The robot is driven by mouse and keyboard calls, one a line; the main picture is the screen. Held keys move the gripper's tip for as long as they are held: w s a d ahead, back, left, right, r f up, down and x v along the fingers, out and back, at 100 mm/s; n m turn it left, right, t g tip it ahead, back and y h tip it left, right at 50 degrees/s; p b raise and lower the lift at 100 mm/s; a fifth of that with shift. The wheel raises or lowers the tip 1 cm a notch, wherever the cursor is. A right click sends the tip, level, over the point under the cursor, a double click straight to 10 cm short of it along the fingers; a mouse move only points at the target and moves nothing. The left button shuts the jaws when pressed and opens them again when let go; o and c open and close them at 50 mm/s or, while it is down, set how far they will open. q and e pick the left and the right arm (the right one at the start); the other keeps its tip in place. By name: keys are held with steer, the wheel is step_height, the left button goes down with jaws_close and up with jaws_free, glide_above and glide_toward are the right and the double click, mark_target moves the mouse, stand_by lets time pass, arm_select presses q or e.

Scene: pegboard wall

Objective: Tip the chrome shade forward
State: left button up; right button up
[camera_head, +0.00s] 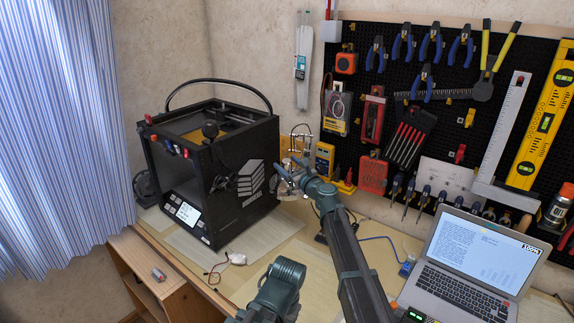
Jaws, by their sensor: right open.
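A small chrome lamp stands behind the black 3D printer's right side, with thin chrome arms (301,136) rising above it. Its chrome shade (287,191) shows low at the printer's right edge, partly covered by my right gripper. My right gripper (285,173) is open and right at the shade; I cannot tell whether it touches it. My right arm reaches up to it from the bottom of the picture. My left gripper is not in view; only a link of my left arm shows at the bottom middle.
The black 3D printer (228,178) stands close to the left of the gripper. A yellow multimeter (324,160) and pegboard tools (410,135) are at the right. An open laptop (470,262) sits at front right. The desk (250,262) in front of the printer is mostly clear, with small wires.

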steer(key=shift+w+a, duration=0.15)
jaws_close()
stand_by(0.4)
stand_by(1.0)
